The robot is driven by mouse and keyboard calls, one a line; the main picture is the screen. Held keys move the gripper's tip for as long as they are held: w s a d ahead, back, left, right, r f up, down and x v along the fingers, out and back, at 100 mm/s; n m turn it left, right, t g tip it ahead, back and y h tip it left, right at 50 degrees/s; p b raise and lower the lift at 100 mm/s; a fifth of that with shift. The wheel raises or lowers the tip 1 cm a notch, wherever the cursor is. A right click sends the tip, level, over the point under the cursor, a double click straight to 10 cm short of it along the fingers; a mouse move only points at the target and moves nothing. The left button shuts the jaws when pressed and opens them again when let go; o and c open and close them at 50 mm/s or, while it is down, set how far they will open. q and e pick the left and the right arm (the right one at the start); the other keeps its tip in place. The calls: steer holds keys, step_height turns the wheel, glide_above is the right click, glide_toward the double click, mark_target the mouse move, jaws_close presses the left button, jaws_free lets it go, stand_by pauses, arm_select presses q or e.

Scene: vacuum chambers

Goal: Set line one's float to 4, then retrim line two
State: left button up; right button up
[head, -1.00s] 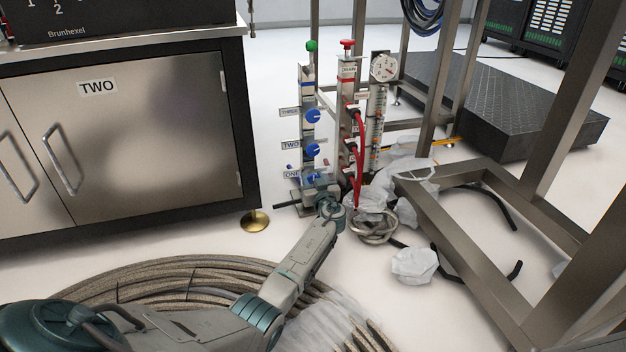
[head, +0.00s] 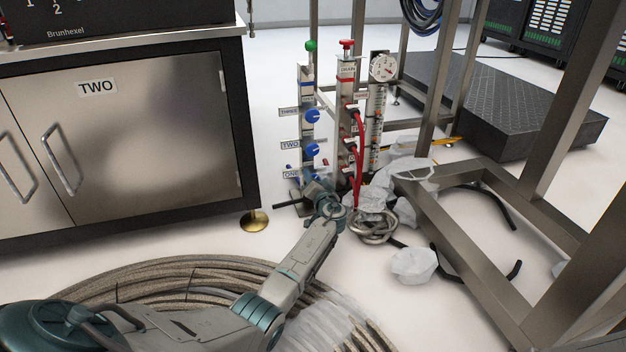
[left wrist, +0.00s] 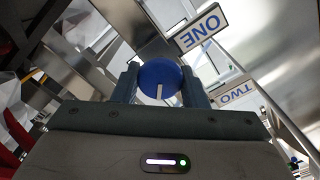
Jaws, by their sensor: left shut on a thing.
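The blue knob of line one (left wrist: 160,76) sits between my left gripper's fingers in the left wrist view, with its white pointer mark toward my palm. My left gripper (left wrist: 160,84) is shut on that knob; the gripper also shows in the head view (head: 316,183), low on the blue manifold. The ONE label (head: 291,175) is beside it and also shows in the wrist view (left wrist: 201,29). The line two knob (head: 312,150) is just above, with the TWO label (head: 291,146). Float tubes (head: 376,125) stand to the right; their readings are too small to tell. My right gripper is out of view.
A red manifold (head: 346,70) with red hoses stands close right of the blue one. Crumpled plastic sheets (head: 414,265) and a coiled pipe (head: 373,228) lie on the floor. A steel cabinet (head: 150,140) stands left, a metal frame (head: 480,255) right.

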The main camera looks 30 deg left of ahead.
arm_select(q)
steer(key=m, duration=0.4)
steer(key=shift+m, duration=0.3)
steer(key=shift+f+m+p, duration=0.15)
steer(key=shift+m+p, duration=0.3)
steer(key=shift+m, duration=1.75)
steer(key=shift+d, duration=0.1)
steer(key=o, duration=1)
